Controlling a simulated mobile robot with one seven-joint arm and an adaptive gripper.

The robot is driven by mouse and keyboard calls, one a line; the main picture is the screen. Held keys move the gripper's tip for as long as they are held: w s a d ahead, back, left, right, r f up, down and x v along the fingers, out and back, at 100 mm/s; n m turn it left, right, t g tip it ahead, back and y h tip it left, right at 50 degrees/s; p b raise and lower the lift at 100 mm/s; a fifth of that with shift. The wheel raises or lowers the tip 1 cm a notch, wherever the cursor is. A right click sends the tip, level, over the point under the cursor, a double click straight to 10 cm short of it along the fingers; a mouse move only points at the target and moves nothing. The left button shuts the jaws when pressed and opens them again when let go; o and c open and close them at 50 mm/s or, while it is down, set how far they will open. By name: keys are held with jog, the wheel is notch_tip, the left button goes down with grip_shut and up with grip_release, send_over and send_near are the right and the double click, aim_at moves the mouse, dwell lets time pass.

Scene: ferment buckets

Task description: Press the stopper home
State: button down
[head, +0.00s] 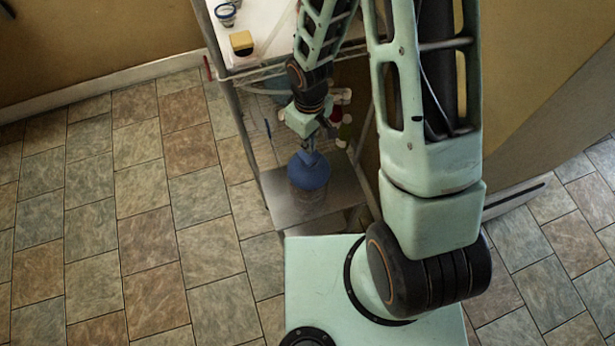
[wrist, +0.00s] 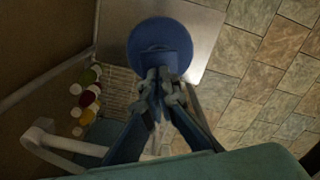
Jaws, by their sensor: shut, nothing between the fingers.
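A bucket with a round blue lid (head: 309,172) stands on a low metal shelf (head: 285,208). Its clear body shows dimly below the lid. The lid also shows from above in the wrist view (wrist: 160,40). My gripper (head: 307,150) points down over the lid, at its back part in the head view. In the wrist view the blue fingers (wrist: 158,76) are together and empty, overlapping the lid's near edge. I cannot tell whether the tips touch the lid. I cannot make out a stopper; the fingers may hide it.
Several small bottles with red, white and green parts (wrist: 85,95) stand beside a wire rack (wrist: 120,88). Shelf posts stand close to my arm. The tiled floor at left is clear.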

jog(key=shift+f+b, duration=0.9)
jog(key=shift+f, duration=0.1)
dwell(0.3)
jog(key=shift+s+f+b, duration=0.15)
jog(key=shift+b, duration=0.15)
dwell(1.5)
jog(key=shift+r, duration=0.4)
dwell(0.3)
jog(key=shift+r+p, duration=0.15)
jog(key=shift+p, duration=0.2)
notch_tip(320, 180, up, 9)
jog(key=p, duration=0.6)
jog(key=shift+p, duration=0.35)
jog(key=shift+w, duration=0.25)
dwell(0.3)
